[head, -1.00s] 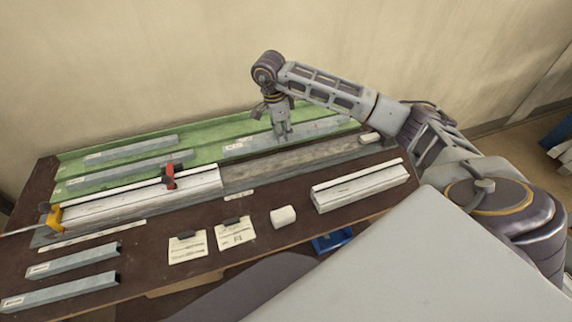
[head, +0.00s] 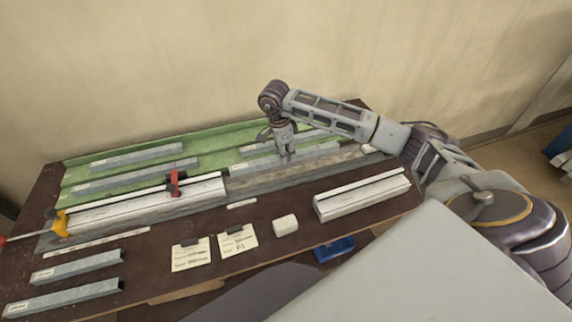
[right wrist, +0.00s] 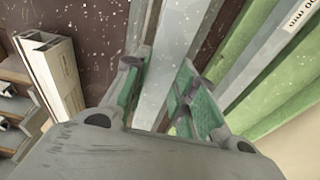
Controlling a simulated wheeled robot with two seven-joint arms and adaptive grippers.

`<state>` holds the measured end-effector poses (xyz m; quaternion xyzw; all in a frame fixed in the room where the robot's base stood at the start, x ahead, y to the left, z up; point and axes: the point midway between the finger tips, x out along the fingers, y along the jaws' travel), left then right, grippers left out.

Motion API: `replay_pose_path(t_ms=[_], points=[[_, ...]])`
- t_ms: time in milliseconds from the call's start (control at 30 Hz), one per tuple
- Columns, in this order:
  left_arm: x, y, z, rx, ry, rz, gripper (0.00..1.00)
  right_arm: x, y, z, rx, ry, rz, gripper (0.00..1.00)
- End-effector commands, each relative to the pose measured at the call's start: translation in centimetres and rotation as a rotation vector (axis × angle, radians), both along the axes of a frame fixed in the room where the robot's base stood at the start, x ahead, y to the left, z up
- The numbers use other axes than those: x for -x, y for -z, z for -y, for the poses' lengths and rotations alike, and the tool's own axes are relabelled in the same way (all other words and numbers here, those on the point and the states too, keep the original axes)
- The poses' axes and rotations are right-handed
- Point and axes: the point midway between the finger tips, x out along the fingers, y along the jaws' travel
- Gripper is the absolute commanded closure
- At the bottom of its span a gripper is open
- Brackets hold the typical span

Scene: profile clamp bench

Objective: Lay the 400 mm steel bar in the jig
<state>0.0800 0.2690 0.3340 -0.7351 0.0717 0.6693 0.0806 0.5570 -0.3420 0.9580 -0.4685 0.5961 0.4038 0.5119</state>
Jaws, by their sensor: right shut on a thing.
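My right gripper (head: 287,156) is shut on a grey steel bar (head: 322,152) with a white label near its left end. The bar lies lengthwise along the back side of the jig, in front of the green rack; I cannot tell whether it touches anything below. In the right wrist view the bar (right wrist: 180,35) runs between the two fingers (right wrist: 160,68). The jig (head: 300,175) is a long grey bed. Its right part is bare, and a pale profile (head: 140,204) occupies its left part. My left gripper is not in view.
The green rack (head: 80,178) behind holds several other bars. In front are a white block (head: 285,224), a pale profile (head: 360,195), paper cards (head: 191,254) and two bars (head: 78,267).

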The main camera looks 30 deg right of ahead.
Motion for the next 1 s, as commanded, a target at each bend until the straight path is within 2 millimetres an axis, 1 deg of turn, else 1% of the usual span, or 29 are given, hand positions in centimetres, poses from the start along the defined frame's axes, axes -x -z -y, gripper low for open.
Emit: replay_pose_path(t_ms=[100, 200, 567, 633, 900, 1000], points=[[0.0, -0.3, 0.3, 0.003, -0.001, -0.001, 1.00, 0.0, 1.2, 0.0, -0.001, 0.000, 0.001, 1.00], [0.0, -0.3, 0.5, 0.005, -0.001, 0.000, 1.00, -0.1, 1.7, 0.0, -0.001, 0.000, 0.002, 1.00], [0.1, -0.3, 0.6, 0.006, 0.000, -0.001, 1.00, -0.1, 1.9, 0.0, -0.001, -0.001, 0.002, 1.00], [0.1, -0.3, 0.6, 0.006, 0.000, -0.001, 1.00, 0.0, 2.2, 0.0, -0.001, -0.001, 0.001, 1.00], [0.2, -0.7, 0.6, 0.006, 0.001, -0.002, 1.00, 0.0, 4.8, -0.1, -0.001, -0.001, -0.001, 1.00], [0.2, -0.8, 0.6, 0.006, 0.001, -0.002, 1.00, 0.0, 5.4, 0.0, 0.000, 0.000, 0.001, 1.00]])
